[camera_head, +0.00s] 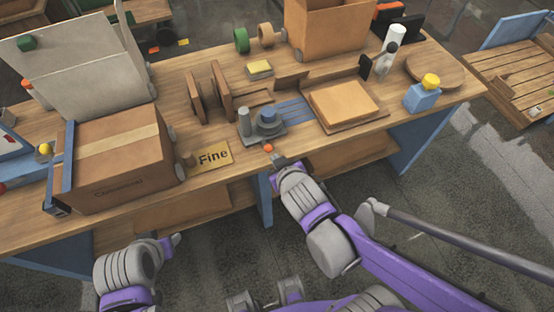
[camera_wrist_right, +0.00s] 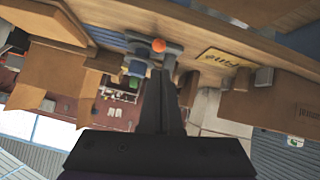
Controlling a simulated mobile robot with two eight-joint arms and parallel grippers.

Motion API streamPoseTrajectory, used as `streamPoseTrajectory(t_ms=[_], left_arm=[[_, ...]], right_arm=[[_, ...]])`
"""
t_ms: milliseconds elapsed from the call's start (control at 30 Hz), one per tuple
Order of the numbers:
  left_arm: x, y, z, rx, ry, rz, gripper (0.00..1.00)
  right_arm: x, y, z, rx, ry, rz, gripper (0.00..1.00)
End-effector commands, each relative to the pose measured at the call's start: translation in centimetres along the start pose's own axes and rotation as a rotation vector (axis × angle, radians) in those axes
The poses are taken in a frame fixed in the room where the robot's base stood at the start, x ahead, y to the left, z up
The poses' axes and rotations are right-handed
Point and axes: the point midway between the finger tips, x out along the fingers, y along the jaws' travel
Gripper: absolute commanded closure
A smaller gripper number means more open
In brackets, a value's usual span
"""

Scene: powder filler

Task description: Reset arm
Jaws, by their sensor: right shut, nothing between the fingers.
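My right gripper (camera_head: 277,160) is at the front edge of the wooden workbench (camera_head: 215,165), just below a small orange-red ball or knob (camera_head: 268,148). In the right wrist view its two dark fingers (camera_wrist_right: 160,85) are together with nothing between them, and the orange ball (camera_wrist_right: 158,45) shows just beyond their tips. My left gripper (camera_head: 172,240) is low at the left, in front of the bench and below its top. It is small in view, and I cannot make out its fingers.
A grey device with a blue part (camera_head: 267,120) stands behind the right gripper. A "Fine" card (camera_head: 213,157) and a closed cardboard box (camera_head: 118,160) are to the left.

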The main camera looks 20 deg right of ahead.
Motion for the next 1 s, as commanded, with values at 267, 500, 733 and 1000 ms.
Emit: streamPoseTrajectory(t_ms=[267, 500, 733, 1000], left_arm=[[0.0, 0.0, 0.0, 0.000, 0.000, 0.000, 0.50], [-0.1, 0.0, -0.1, 0.000, 0.001, 0.000, 0.50], [-0.4, 0.0, -0.4, 0.000, 0.003, 0.000, 0.50], [-0.5, 0.0, -0.5, 0.000, 0.004, 0.000, 0.50]], right_arm=[[0.0, 0.0, 0.0, 0.000, 0.000, 0.000, 1.00], [-1.1, 1.1, 1.3, 0.033, -0.072, 0.010, 1.00], [-6.0, 2.9, 6.0, 0.153, -0.329, -0.016, 1.00], [-8.9, 2.5, 8.1, 0.206, -0.447, -0.062, 1.00]])
